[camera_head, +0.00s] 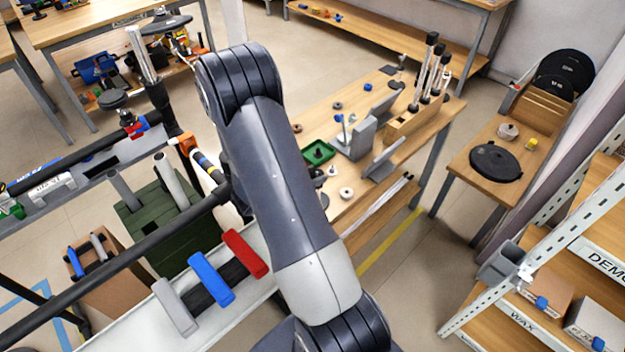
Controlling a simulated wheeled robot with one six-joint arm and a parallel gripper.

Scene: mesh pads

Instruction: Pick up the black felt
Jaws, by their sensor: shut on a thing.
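My own arm (285,180) fills the middle of the view, from the bottom up to a bent joint at the upper left. My gripper does not show, so what it holds cannot be seen. A flat black round pad (495,161) lies on the small wooden table at the right. More black round pads (571,66) stand upright in a wooden rack behind it. I cannot tell from their look which, if any, is the black felt.
The small table (462,177) also bears a small pale part and a yellow block (531,144). A workbench (336,108) with a green tray (318,152) stands beyond my arm. Metal shelving (540,235) is at the lower right. A narrow floor gap separates bench and small table.

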